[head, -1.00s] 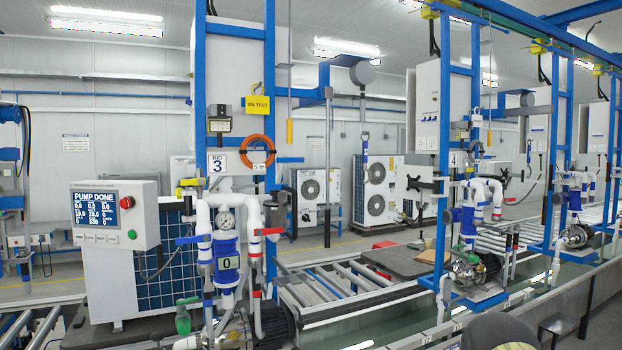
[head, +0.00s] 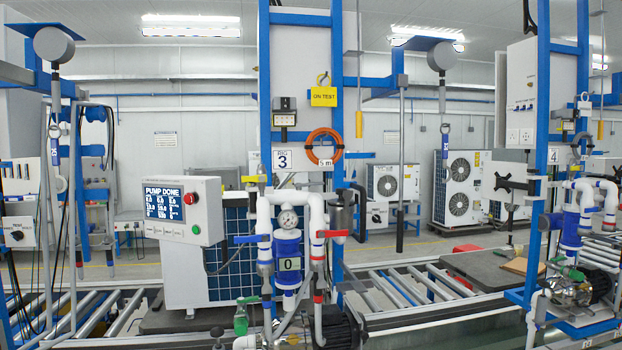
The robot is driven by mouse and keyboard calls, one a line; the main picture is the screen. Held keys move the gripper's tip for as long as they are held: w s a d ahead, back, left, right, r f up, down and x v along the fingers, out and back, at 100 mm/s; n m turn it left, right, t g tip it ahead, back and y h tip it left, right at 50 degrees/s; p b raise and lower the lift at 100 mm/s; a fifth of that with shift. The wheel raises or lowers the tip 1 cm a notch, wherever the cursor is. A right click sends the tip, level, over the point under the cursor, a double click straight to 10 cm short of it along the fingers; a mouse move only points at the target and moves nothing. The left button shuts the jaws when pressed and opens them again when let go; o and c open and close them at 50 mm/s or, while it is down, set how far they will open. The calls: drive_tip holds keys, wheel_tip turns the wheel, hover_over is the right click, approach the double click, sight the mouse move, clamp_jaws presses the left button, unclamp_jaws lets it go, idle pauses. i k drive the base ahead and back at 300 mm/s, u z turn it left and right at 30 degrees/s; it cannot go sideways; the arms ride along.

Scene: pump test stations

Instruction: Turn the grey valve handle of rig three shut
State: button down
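The valve handles I can make out are yellow (head: 253,179), blue (head: 250,238), red (head: 335,233) and green (head: 241,318). The blue and red ones lie about level. I cannot clearly pick out a grey handle; a small dark part (head: 217,333) shows low on the left, too small to identify. My gripper is not in view.
A control box (head: 185,210) reading "PUMP DONE" stands left of the pipes. A yellow "ON TEST" tag (head: 323,96) and an orange hose coil (head: 324,147) hang on the frame. A dark pump (head: 340,328) sits below. Rig four (head: 553,157) stands right; roller conveyors (head: 420,288) run behind.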

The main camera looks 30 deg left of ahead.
sight(298, 185)
drive_tip(key=u, duration=1.35)
